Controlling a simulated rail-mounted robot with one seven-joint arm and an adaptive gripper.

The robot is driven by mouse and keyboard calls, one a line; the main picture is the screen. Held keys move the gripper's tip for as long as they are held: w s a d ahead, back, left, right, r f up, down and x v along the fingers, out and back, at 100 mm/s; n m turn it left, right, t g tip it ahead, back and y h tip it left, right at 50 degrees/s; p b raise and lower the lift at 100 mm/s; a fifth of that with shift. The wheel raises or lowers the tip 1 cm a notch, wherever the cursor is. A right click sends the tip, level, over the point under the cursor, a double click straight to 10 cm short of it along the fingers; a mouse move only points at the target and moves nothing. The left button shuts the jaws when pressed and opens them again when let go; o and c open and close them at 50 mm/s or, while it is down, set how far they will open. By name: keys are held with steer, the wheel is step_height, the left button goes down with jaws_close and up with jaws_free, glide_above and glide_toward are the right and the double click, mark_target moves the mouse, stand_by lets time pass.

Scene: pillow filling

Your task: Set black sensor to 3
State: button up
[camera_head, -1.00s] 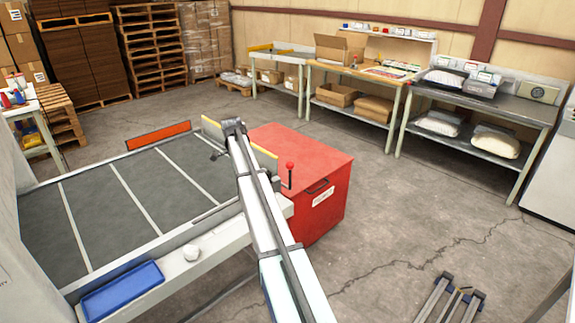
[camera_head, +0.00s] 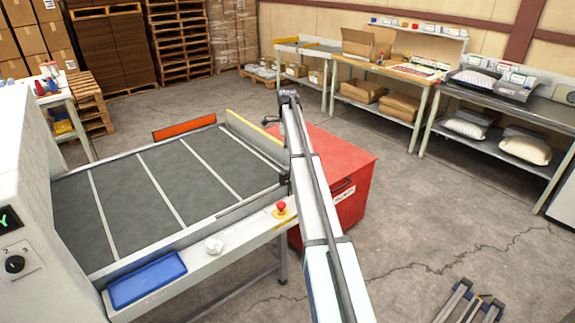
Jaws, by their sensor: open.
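A round black knob (camera_head: 15,264) sits on a white plate on the grey machine at the left edge. The digits 2 and 3 show above it. Its pointer is too small to read, and the plate's left part is cut off. My arm reaches from the bottom middle up over the conveyor's right end. My gripper (camera_head: 271,121) looks like the small dark part at its far end. It is open, holds nothing visible, and is far to the right of the knob. Its fingers are too small to make out.
A dark display (camera_head: 4,221) with a green letter is above the knob. The conveyor (camera_head: 150,183) has a blue tray (camera_head: 147,280) and a red button (camera_head: 281,208) along its front. A red box (camera_head: 357,160) stands behind my arm. Open floor lies to the right.

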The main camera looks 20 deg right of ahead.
mark_target(287, 168)
step_height(287, 168, down, 10)
steer(key=shift+r+p, duration=0.2)
steer(key=shift+p, duration=0.75)
jaws_close()
